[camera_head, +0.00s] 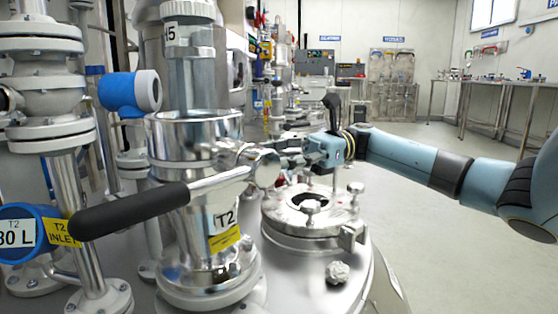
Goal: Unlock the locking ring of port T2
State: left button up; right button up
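A lever with a black grip (130,208) reaches from a round steel hub (268,170) on the port's right side toward the lower left. My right gripper (262,152) points left at the port, close to the ring's right side and the hub. Its fingers blend with the metal, so contact and opening are unclear. My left gripper is out of view.
A round flanged lid with an open hole (310,205) and knobs lies below my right arm. White pipework (55,110) and a blue device (130,92) crowd the left. Open floor (440,240) lies to the right, with steel tables (500,85) behind.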

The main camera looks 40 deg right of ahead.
jog(key=shift+o, duration=0.4)
jog(key=s+d, duration=0.1)
jog(key=d, duration=1.1)
jog(key=shift+f, duration=0.1)
